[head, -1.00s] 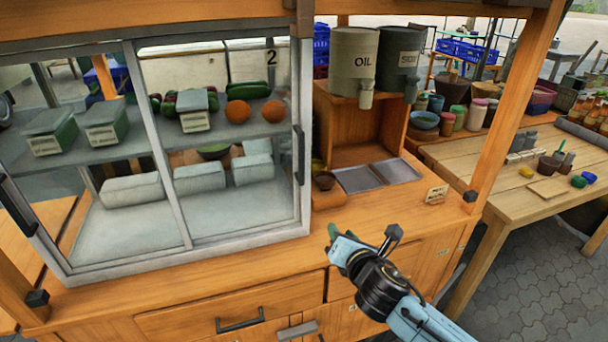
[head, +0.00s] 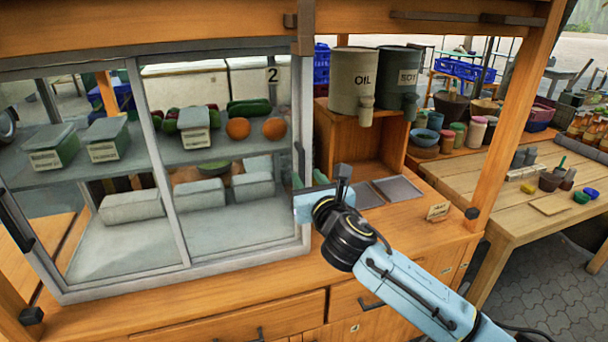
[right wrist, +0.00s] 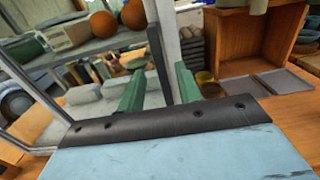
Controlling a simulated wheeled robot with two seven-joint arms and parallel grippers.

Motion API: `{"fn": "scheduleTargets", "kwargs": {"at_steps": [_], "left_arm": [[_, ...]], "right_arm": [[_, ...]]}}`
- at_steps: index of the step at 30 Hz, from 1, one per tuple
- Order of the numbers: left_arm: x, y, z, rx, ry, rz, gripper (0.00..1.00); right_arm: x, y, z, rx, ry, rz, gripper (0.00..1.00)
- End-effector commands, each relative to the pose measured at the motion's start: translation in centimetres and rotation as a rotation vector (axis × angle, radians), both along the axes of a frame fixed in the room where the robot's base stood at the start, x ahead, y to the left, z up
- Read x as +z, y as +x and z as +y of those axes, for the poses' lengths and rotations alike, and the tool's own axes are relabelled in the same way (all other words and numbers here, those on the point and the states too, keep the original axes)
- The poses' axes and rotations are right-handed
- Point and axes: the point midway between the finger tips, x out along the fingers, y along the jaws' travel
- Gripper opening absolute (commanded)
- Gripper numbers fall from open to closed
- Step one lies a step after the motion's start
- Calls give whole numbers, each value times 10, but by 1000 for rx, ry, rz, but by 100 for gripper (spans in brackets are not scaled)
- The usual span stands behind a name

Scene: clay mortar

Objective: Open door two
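Door two (head: 225,215) is the right glass panel of the cabinet, with a grey frame and a "2" label (head: 272,75). It looks closed. Its black upright handle (head: 299,158) is on the right edge of the frame. My right gripper (head: 308,180) is at the lower part of this handle, partly hidden by its own wrist. In the right wrist view, the green fingers of my right gripper (right wrist: 158,88) stand apart, with the black handle (right wrist: 157,62) and grey door edge showing between them. Contact cannot be told. My left gripper is not in view.
A left glass panel (head: 80,200) stands beside door two. Behind the glass are boxes, oranges and vegetables on shelves. Right of the door are a wooden shelf with oil (head: 353,80) and soy (head: 398,80) containers, and metal trays (head: 397,188). Drawers are below the counter.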

Motion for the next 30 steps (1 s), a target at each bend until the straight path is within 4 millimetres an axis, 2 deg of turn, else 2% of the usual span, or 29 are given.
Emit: {"fn": "scheduleTargets", "kwargs": {"at_steps": [3, 9, 20, 28, 30], "left_arm": [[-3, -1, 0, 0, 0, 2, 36], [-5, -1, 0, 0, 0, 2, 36], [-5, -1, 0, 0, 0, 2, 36], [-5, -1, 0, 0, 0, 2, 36], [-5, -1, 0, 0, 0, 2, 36]], "right_arm": [[0, 15, 5, 0, 2, 0, 35], [0, 29, 10, 0, 1, 0, 35], [0, 33, 11, 1, 1, 0, 35], [0, 32, 11, 1, 1, 1, 0], [0, 32, 11, 1, 1, 1, 0]]}}
